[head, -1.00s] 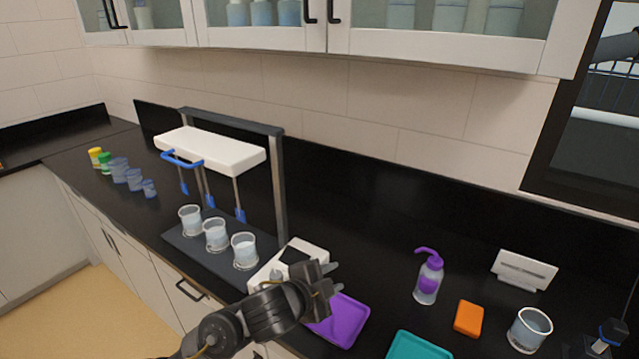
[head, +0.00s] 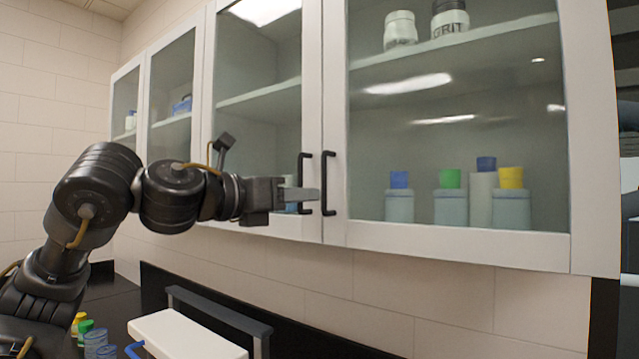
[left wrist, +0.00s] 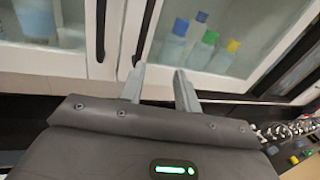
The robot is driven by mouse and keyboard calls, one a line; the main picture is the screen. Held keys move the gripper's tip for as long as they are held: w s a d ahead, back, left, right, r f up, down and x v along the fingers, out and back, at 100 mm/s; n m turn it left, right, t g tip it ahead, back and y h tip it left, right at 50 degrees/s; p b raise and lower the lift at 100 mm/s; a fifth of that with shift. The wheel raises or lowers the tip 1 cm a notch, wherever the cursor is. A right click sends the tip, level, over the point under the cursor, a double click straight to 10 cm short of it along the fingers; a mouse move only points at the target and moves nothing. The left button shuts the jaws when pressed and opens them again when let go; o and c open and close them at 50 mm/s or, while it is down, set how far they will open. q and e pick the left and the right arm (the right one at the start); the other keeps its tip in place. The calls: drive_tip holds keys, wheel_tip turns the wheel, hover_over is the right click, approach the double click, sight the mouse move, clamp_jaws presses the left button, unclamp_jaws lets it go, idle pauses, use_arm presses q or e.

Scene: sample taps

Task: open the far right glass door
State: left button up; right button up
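The far right glass door (head: 450,242) is shut in the head view, with a white frame and bottles behind its glass. Its black bar handle (head: 328,183) stands at its left edge and also shows in the left wrist view (left wrist: 146,35). My left gripper (head: 305,194) is raised in front of the handles, near the lower part of the right door's handle. In the left wrist view its two fingers (left wrist: 160,80) are apart with nothing seen between them. The handle's lower end appears near the left fingertip; I cannot tell whether they touch. My right gripper is out of view.
The neighbouring glass door (head: 258,135) is shut; its black handle (head: 303,183) is close beside the right door's handle. A white-topped stand (head: 185,335) and several small containers are on the black counter below. Space before the right door looks clear.

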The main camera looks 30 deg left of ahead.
use_arm(q)
drive_tip(key=s+a+r, duration=0.3)
drive_tip(key=a, duration=0.1)
drive_tip(key=shift+t+y, duration=0.3)
drive_tip(key=shift+y, duration=0.1)
drive_tip(key=p+x, duration=0.5)
drive_tip(key=x, duration=0.6)
drive_tip(key=shift+a+r, duration=0.1)
drive_tip(key=shift+a, duration=0.05)
drive_tip(key=c, duration=0.6)
clamp_jaws()
